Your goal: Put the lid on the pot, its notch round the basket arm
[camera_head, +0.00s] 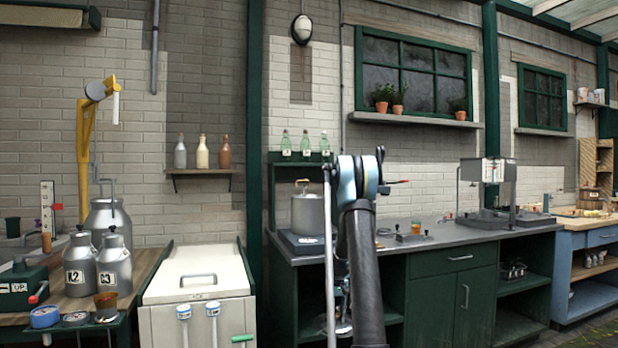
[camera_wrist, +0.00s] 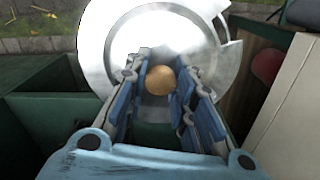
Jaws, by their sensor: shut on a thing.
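The lid (camera_wrist: 105,35) is a shiny round metal disc with a round wooden knob (camera_wrist: 160,80) in its middle. My gripper (camera_wrist: 163,76) is shut on the knob, its fingers on either side. A step or gap in the rim at the right in the wrist view may be the notch. In the head view, a silver edge (camera_head: 342,328) low beside my arm looks like the lid, mostly hidden. The grey metal pot (camera_head: 307,214) stands on the left end of the counter, above and left of it. A bent tan piece (camera_head: 302,182) rises over the pot's rim, perhaps the basket arm.
The pot sits on a dark flat unit (camera_head: 304,243) on the grey counter (camera_head: 450,236). Several green bottles (camera_head: 305,145) stand on a shelf behind it. A white chest (camera_head: 198,272) stands left. My arm hides part of the counter's front. Paving and grass (camera_wrist: 40,30) show beyond the lid.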

